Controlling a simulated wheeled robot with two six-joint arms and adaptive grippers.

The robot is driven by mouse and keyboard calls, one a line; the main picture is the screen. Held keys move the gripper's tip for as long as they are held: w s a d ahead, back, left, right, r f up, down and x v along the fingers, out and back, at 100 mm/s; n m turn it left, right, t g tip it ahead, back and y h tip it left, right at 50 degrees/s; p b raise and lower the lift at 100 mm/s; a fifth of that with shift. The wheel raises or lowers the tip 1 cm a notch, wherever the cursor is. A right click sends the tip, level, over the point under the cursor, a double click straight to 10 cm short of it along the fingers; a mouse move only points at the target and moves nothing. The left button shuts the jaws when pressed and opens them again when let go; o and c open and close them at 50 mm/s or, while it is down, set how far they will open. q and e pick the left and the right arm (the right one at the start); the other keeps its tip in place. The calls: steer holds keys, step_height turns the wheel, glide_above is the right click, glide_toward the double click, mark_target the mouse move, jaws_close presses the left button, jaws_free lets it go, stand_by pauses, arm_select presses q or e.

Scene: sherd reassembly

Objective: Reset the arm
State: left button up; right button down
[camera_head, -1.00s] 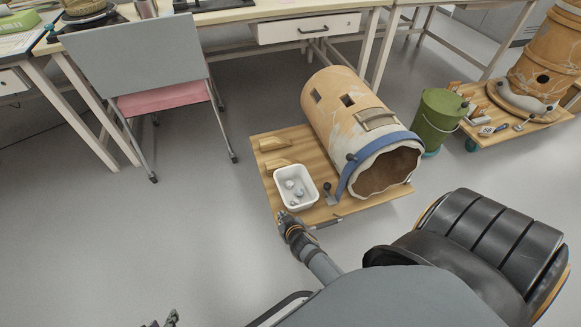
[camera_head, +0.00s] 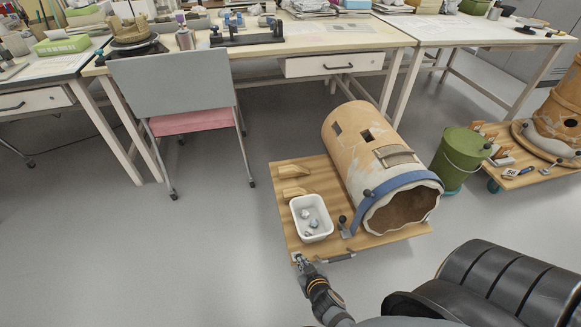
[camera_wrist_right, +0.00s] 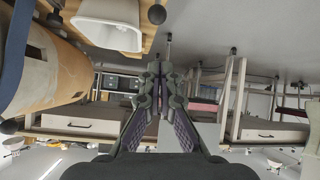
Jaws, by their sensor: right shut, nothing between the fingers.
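My right gripper (camera_head: 300,262) is at the front edge of the wooden board, below the white tub, in the head view. In the right wrist view the gripper (camera_wrist_right: 158,72) has its fingers together with nothing between them. My left gripper does not show in the head view now. A large terracotta vessel (camera_head: 357,140) lies on its side on the wooden board (camera_head: 273,178), a blue band around its open, jagged end. The white tub (camera_head: 311,218) with a few pale pieces stands beside it; the tub also shows in the right wrist view (camera_wrist_right: 110,28).
A green bucket (camera_head: 457,158) stands right of the vessel. Another board with a tall vessel (camera_head: 566,105) is at the far right. A grey chair (camera_head: 172,88) and work tables (camera_head: 365,36) stand behind. The floor left of the board is clear.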

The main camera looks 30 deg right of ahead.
steer(key=s+a+r+n+g+y, duration=0.1)
steer(key=s+a+r+g+y, duration=0.15)
steer(key=s+r+g, duration=0.45)
arm_select(q)
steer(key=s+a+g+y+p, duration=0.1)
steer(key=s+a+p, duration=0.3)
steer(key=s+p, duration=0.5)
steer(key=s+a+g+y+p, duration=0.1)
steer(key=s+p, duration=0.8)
steer(key=p, duration=1.4)
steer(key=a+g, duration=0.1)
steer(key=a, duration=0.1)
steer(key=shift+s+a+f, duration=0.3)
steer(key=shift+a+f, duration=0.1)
arm_select(e)
steer(key=s+d+g, duration=0.1)
steer(key=s+d, duration=0.3)
steer(key=s, duration=0.6)
steer(key=s+d+f+g+h, duration=0.1)
steer(key=s+d, duration=0.3)
steer(key=s, duration=0.5)
steer(key=shift+s+d, duration=0.15)
steer(key=shift+s, duration=0.25)
steer(key=shift+f, duration=0.1)
